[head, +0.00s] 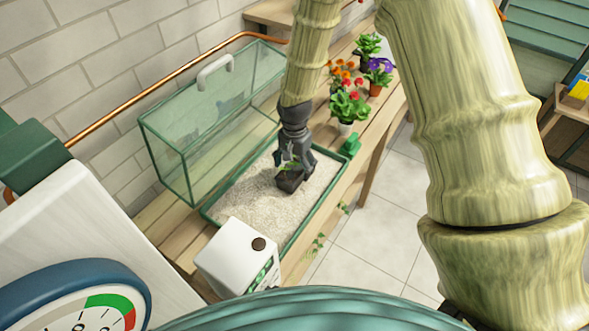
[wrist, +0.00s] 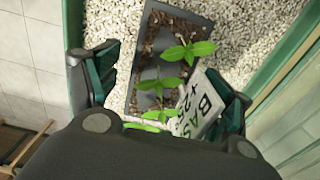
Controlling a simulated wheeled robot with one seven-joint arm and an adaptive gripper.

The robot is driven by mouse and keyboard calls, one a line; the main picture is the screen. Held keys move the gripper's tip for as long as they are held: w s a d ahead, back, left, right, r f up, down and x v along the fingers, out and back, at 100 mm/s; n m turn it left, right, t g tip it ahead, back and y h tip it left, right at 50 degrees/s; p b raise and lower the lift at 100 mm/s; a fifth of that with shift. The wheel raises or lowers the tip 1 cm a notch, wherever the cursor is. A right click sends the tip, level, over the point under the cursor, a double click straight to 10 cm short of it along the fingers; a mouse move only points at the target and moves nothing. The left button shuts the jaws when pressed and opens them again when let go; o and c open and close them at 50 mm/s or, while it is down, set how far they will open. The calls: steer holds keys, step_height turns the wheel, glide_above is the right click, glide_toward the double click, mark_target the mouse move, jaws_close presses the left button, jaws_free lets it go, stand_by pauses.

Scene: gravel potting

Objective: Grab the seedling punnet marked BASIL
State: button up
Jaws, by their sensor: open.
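The seedling punnet (wrist: 148,72) is a dark tray of brown soil with small green seedlings. A white label (wrist: 203,103) on it reads "BAS" and "+25", partly cut off by my gripper. In the head view the punnet (head: 290,181) stands on pale gravel in a green-edged tray (head: 325,201). My gripper (head: 292,166) is directly above it, pointing down. In the wrist view my gripper (wrist: 165,85) is open, with one green-padded finger on each side of the punnet. I cannot tell whether the fingers touch it. The near end of the punnet is hidden by the gripper body.
A clear glass cover (head: 205,125) with a white handle stands open behind the tray. A white box (head: 238,258) is at its near end. Potted flowers (head: 347,108) stand on the wooden bench beyond. Bare gravel (head: 250,209) lies left of the punnet.

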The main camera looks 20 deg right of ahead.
steer(key=shift+f, duration=0.5)
steer(key=c, duration=1.3)
steer(key=shift+o, duration=0.2)
steer(key=shift+r, duration=0.1)
